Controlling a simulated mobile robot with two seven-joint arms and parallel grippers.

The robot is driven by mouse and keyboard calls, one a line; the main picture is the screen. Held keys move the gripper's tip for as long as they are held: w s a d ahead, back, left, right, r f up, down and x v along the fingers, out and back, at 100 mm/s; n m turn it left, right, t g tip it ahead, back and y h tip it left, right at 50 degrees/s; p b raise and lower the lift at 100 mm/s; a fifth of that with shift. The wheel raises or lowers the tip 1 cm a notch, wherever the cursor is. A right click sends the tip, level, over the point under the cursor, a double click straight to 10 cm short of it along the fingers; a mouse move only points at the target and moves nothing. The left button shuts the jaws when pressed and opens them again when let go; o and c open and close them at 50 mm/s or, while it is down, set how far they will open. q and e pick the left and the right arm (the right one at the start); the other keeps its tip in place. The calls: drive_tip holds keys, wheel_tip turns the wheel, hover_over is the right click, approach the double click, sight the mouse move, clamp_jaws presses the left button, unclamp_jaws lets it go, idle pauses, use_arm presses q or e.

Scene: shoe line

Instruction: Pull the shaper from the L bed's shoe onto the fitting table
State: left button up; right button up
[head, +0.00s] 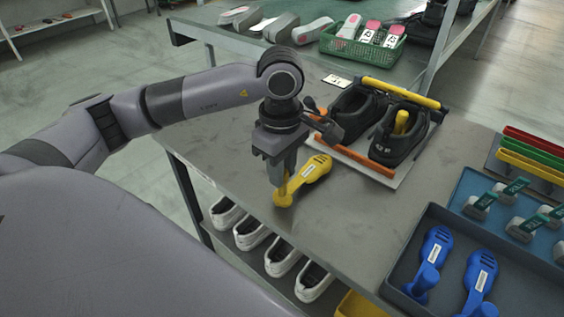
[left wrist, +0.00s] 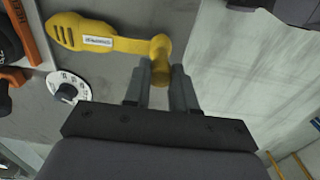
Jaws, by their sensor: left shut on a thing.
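A yellow shaper (head: 311,174) with a white label is outside the shoes, over the grey fitting table (head: 370,220). My left gripper (head: 283,188) is shut on its knob end, in front of the orange bar. In the left wrist view my fingers (left wrist: 160,80) close around the knob of the shaper (left wrist: 110,42). I cannot tell whether the shaper touches the table. The left black shoe (head: 352,108) on the bed shows a dark opening with no shaper visible. The right black shoe (head: 390,145) has a yellow shaper (head: 402,121) standing in it. My right gripper is not in view.
The bed has an orange bar (head: 352,160) in front and a yellow bar (head: 401,92) behind. A tray (head: 408,262) with blue shapers is at the right. White shoes (head: 282,257) sit on the shelf below. A green basket (head: 361,52) is on the rear table. The front middle tabletop is clear.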

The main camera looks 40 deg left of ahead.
use_arm(q)
drive_tip(key=shift+f, duration=0.65)
drive_tip(key=o, duration=1)
drive_tip(key=shift+r+p, duration=2.7)
drive_tip(key=shift+r, duration=1.8)
